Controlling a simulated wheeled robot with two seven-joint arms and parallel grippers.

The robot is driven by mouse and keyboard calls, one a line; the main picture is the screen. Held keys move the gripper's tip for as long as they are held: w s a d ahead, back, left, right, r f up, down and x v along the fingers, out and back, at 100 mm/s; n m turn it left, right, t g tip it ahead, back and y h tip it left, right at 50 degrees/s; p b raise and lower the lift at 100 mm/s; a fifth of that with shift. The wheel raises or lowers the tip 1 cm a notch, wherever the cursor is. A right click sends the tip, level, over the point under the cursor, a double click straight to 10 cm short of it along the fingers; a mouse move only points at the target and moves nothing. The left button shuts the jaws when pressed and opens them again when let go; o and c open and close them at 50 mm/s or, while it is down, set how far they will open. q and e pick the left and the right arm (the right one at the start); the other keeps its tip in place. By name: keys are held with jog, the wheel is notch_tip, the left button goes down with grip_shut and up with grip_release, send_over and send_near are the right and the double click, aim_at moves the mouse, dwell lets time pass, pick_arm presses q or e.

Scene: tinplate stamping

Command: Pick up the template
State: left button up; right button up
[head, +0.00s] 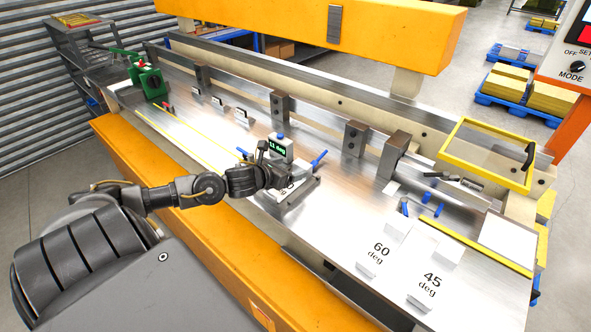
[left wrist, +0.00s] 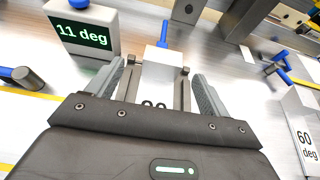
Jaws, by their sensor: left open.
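My left gripper (head: 277,178) is over a white template (head: 291,196) in the metal fixture at the middle of the bench. In the left wrist view the open fingers (left wrist: 160,88) stand on either side of a white block (left wrist: 156,65), with gaps visible. I cannot tell whether they touch it. Two more white templates lie on the bench at the right, marked "60 deg" (head: 381,249) and "45 deg" (head: 431,280); the 60 one also shows in the left wrist view (left wrist: 303,130). My right gripper is out of view.
A gauge reading "11 deg" (head: 281,147) stands just behind the gripper, and at upper left in the wrist view (left wrist: 84,32). Blue-handled clamps (head: 319,160) flank the fixture. A row of metal blocks (head: 354,138) runs along the back. A green device (head: 152,80) stands far left.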

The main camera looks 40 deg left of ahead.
aim_at(299, 166)
pick_arm(q)
jog(key=shift+w+d+f, duration=0.1)
jog(key=shift+w, duration=0.55)
jog(key=p+x, duration=0.2)
jog(key=x, duration=0.2)
jog(key=shift+w+d+f+p, duration=0.15)
jog(key=shift+f+p, duration=0.05)
jog(key=shift+p, duration=0.1)
jog(key=shift+w+f, duration=0.15)
jog(key=shift+f, duration=0.05)
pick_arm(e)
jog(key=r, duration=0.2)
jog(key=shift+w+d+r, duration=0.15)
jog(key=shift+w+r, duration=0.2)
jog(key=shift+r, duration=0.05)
pick_arm(q)
jog(key=shift+c, duration=0.4)
jog(key=c, duration=1.2)
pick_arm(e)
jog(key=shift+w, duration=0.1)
pick_arm(q)
jog(key=shift+o, duration=0.2)
jog(key=shift+r, duration=0.1)
